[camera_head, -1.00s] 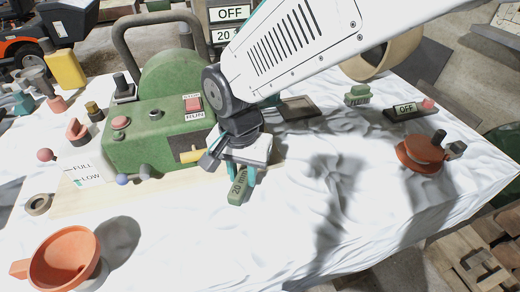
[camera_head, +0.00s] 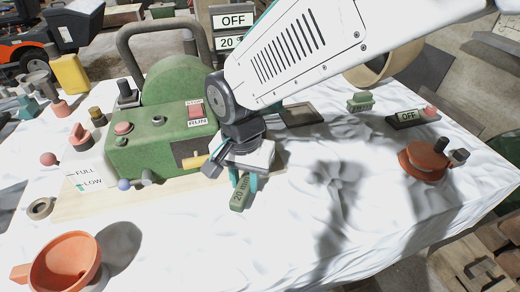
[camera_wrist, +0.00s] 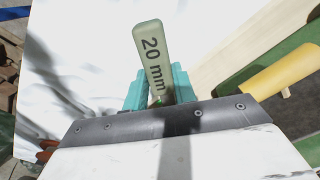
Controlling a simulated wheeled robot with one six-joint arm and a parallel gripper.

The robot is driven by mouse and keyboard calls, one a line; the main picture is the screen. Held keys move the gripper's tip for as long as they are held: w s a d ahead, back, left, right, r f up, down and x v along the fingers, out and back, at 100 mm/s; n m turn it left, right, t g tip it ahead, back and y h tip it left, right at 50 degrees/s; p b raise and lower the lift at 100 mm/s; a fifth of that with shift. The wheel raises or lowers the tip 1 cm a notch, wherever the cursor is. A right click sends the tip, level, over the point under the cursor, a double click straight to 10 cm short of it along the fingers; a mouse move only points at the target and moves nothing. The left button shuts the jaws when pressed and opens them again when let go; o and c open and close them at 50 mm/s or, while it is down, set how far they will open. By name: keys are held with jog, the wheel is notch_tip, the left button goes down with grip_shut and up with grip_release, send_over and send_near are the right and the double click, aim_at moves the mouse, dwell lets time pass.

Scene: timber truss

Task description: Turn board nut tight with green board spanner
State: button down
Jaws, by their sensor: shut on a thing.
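The green spanner (camera_head: 240,194), marked 20 mm, is held between the teal fingers of my gripper (camera_head: 245,181), just in front of the green machine. In the wrist view the spanner's handle (camera_wrist: 152,52) sticks out past the two teal fingers (camera_wrist: 158,88), which are shut on it. The spanner's head is hidden by the gripper, so I cannot tell whether it is on a nut. The board nut does not show clearly in either view. The pale wooden board (camera_head: 95,205) lies under the machine, and my gripper is over its right end.
The green machine (camera_head: 155,140) with its yellow-ended part (camera_head: 195,162) stands close to the left of my gripper. An orange funnel (camera_head: 65,262) is at front left. An orange round tool (camera_head: 424,160) and an OFF box (camera_head: 408,118) are at right. White cloth right of the gripper is clear.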

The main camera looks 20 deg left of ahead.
aim_at(236, 202)
jog(key=shift+s, duration=0.1)
jog(key=shift+s, duration=2.45)
jog(key=shift+r, duration=2.5)
jog(key=w+d+n, duration=0.2)
jog(key=d+n, duration=0.4)
jog(key=d, duration=0.1)
jog(key=shift+d, duration=0.15)
jog(key=w+d+n, duration=0.5)
jog(key=shift+n, duration=0.3)
